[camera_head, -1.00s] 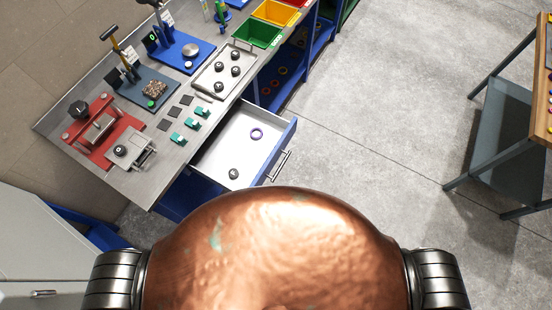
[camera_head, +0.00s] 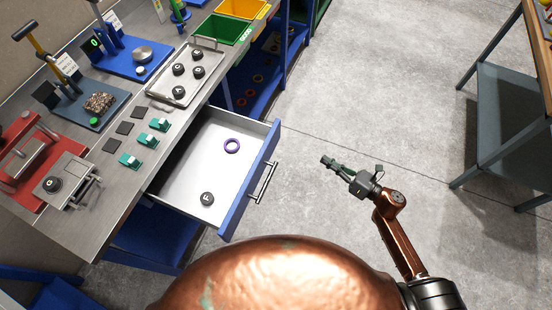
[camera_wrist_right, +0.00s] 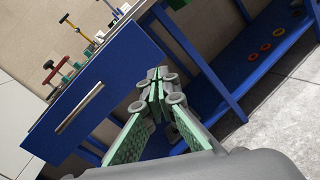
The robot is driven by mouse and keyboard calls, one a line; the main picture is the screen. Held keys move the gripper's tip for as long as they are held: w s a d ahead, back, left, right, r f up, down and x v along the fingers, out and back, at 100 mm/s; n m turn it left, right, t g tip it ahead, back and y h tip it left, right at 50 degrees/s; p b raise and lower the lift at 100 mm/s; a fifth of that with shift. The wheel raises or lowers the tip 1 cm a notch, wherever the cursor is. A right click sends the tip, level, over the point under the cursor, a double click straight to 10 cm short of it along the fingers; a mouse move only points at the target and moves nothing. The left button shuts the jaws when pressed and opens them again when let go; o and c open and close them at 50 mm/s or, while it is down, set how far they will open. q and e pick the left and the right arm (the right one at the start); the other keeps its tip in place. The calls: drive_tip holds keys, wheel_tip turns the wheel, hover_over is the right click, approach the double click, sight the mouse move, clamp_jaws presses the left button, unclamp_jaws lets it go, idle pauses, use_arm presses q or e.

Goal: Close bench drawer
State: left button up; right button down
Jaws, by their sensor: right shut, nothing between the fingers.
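The bench drawer (camera_head: 187,178) stands pulled out from the steel-topped bench, with a blue front and a metal bar handle (camera_head: 263,182). My left gripper is out of view.
The bench top (camera_head: 130,178) holds a red press (camera_head: 30,150), green-and-white blocks, dark pads, a tray with black knobs (camera_head: 186,72) and colored bins (camera_head: 224,29). A wooden-topped table (camera_head: 535,40) stands at the far right. Floor between is clear.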

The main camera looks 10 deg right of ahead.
drive_tip(key=s+a+r+n+g+y+b, duration=0.2)
drive_tip(key=s+a+n+g+y, duration=0.15)
drive_tip(key=a+n, duration=0.35)
drive_tip(key=n, duration=0.2)
approach(269, 154)
drive_tip(key=shift+h, duration=0.35)
drive_tip(key=x, duration=0.4)
drive_tip(key=r+x, duration=0.1)
drive_tip(key=x, duration=0.1)
drive_tip(key=shift+a+r+b, duration=0.1)
drive_tip(key=shift+a+b, duration=0.25)
drive_tip(key=shift+a, duration=0.1)
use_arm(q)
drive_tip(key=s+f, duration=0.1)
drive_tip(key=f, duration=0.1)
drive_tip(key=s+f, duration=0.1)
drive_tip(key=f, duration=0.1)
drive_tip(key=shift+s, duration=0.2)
use_arm(e)
drive_tip(key=shift+a, duration=0.1)
